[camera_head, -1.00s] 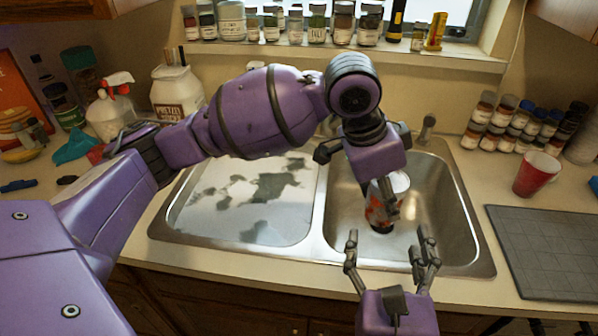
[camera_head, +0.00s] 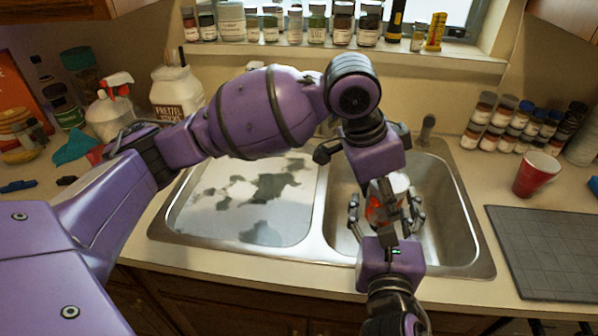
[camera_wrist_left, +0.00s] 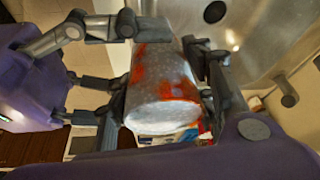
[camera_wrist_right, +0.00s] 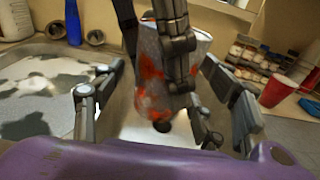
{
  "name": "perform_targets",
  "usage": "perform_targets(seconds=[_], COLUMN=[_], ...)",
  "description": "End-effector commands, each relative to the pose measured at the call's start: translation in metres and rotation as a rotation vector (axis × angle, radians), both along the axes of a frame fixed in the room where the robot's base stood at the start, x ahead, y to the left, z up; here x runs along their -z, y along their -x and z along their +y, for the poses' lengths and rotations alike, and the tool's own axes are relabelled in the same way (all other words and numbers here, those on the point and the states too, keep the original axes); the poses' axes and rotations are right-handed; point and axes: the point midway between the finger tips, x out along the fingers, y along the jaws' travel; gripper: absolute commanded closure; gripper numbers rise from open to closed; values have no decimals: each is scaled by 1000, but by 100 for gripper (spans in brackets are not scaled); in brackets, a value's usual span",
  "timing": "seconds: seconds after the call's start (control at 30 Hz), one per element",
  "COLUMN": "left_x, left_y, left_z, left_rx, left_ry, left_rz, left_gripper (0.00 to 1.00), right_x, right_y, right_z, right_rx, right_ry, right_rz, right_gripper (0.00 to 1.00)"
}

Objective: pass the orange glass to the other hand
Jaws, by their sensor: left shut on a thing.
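The orange glass (camera_head: 374,210) is a whitish tumbler with orange-red patches, held above the right sink basin. My left gripper (camera_head: 386,200) comes down from above and is shut on it. The left wrist view shows the glass (camera_wrist_left: 165,90) between its fingers, and the right wrist view shows the glass (camera_wrist_right: 152,85) partly hidden by a left finger. My right gripper (camera_head: 386,212) reaches up from the front. Its fingers stand open on either side of the glass, and I see gaps between them and the glass in the right wrist view (camera_wrist_right: 160,110).
The double sink (camera_head: 240,215) lies below both arms. A red cup (camera_head: 536,174) and a grey mat (camera_head: 550,250) are on the right counter. Spice jars (camera_head: 510,125) stand behind them. A white jug (camera_head: 178,95) and a spray bottle (camera_head: 110,110) stand at the left.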

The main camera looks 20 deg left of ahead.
Motion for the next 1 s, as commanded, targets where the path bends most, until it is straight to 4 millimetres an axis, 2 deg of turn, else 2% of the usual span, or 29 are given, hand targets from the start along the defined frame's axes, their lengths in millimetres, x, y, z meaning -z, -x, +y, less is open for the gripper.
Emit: perform_targets(seconds=[0.03,0.3,0.33,0.37,0.5,0.83,1.0], left_x=[-2,-2,-2,-2,-2,-2,-18], left_y=[-1,0,0,0,0,0,2], left_z=[-1,-2,-2,-2,-1,0,6], left_rx=[1,3,4,4,3,1,0], left_ry=[1,3,4,4,3,1,1], left_rz=[-3,-3,-4,-4,-3,-3,-5], left_gripper=[88,88,49,45,28,28,28], right_x=[0,0,-1,-1,-1,-1,-1], right_y=[0,1,1,1,1,0,0], right_z=[0,1,2,2,1,0,0], right_rx=[0,-4,-5,-5,-4,-1,0], right_ry=[0,0,-2,-2,-1,-1,0], right_rz=[0,-1,-3,-3,-2,-2,-2], right_gripper=[46,81,82,87,87,87,87])
